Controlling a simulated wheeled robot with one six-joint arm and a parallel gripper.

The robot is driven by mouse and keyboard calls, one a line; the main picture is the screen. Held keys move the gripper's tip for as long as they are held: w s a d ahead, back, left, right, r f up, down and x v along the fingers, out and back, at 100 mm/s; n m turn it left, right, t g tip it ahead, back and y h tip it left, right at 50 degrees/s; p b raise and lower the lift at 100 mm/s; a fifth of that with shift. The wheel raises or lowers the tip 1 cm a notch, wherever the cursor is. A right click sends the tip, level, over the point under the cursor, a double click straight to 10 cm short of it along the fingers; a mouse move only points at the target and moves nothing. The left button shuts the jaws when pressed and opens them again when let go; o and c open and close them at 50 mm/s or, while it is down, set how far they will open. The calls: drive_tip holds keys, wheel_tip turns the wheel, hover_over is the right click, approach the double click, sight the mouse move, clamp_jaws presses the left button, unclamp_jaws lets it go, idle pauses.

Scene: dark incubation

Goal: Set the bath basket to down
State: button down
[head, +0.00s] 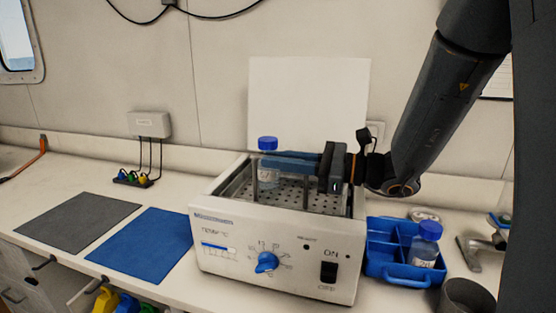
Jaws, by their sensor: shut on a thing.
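The water bath (275,245) is a white box with an open top on the bench. Its bath basket (288,188) is a perforated metal plate with upright posts, seen inside the rim; how high it sits is hard to tell. A blue bar (288,160), apparently its handle, runs across above the plate. My gripper (322,166) comes in from the right and is shut on the bar's right part. A bottle with a blue cap (268,143) stands at the basket's left, behind the bar and partly hidden by it.
A blue divided caddy (398,278) with a blue-capped bottle (426,243) stands right of the bath. Grey (78,220) and blue (143,240) mats lie flat to the left. A white panel (308,100) stands behind the bath. A dark cup (466,297) is at front right.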

wheel_tip(320, 180, down, 4)
drive_tip(key=shift+r+b, duration=0.1)
drive_tip(key=shift+b, duration=1)
drive_tip(key=c, duration=1.8)
unclamp_jaws()
drive_tip(key=shift+w, duration=0.1)
drive_tip(key=shift+c, duration=0.2)
drive_tip(key=shift+d, duration=0.1)
drive_tip(key=b+v, duration=0.2)
drive_tip(key=v, duration=0.5)
drive_tip(key=shift+d, duration=0.3)
drive_tip(key=shift+s, duration=0.2)
